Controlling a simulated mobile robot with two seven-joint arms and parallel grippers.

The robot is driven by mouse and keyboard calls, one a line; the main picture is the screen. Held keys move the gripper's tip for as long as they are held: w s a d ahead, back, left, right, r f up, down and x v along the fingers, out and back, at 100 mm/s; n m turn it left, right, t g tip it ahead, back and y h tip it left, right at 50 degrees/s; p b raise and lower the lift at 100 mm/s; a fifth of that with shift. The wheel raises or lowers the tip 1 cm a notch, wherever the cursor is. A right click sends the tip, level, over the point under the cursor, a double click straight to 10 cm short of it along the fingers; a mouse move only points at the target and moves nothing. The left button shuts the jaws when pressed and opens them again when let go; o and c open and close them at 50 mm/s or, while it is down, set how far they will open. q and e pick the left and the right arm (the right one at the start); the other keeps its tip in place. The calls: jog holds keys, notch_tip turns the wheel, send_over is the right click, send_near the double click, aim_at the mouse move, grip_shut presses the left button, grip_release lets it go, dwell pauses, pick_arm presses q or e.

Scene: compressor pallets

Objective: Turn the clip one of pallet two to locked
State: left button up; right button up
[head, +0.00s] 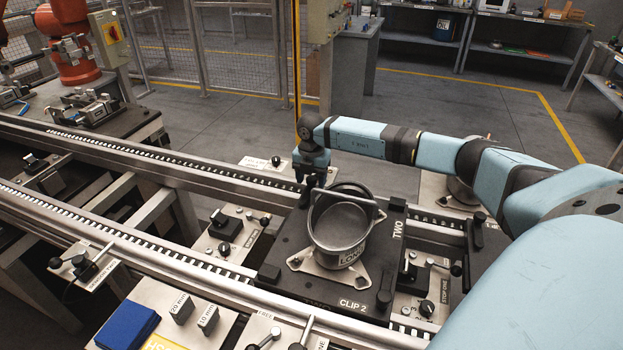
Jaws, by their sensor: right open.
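Pallet two is a black plate (282,246) on the conveyor, marked "TWO" on its right side and "CLIP 2" on its near edge. A dark metal pot-like housing (338,240) with a raised handle stands on it, over a pale metal base with pointed feet (371,278). My right gripper (312,186) points down at the far left edge of pallet two, behind the housing. It is open; whether it touches anything there cannot be told. Clip one cannot be made out; the gripper and housing cover that far edge. My left gripper is not in view.
Conveyor rails (150,240) run diagonally past the pallet. Stop levers and knobs (427,308) stand right of it, others (224,240) at left. My right arm spans the right side.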

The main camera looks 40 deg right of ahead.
jog(key=shift+f, duration=0.1)
grip_shut()
